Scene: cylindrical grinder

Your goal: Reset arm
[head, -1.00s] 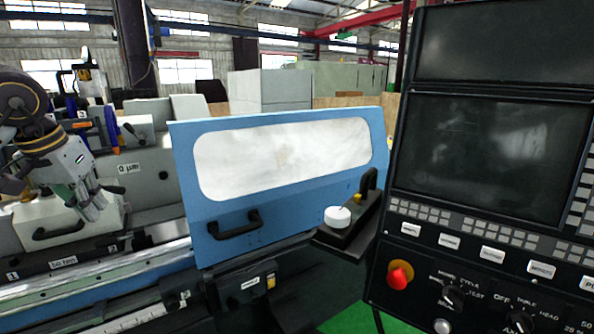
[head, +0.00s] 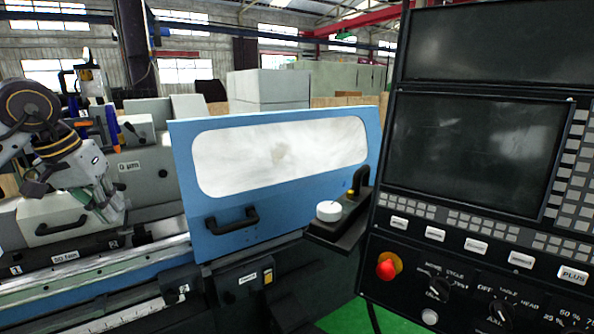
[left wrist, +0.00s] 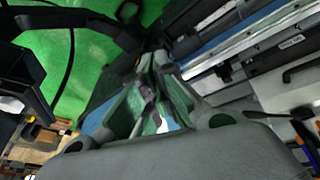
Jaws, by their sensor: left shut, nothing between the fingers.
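My left arm comes in from the left in the head view. Its gripper (head: 112,208) hangs with the fingers pointing down, in front of the grinder's pale housing with a black handle (head: 62,227). The fingers are together with nothing between them. In the left wrist view the gripper (left wrist: 148,62) is seen close up, over green floor and the machine rails. My right gripper is not in view.
The grinder's blue door (head: 285,225) with a window and black handle stands right of the gripper. A small shelf (head: 325,237) carries a white round knob. The control panel (head: 480,250) with a red button (head: 387,268) fills the right side. Rails (head: 100,262) run below the gripper.

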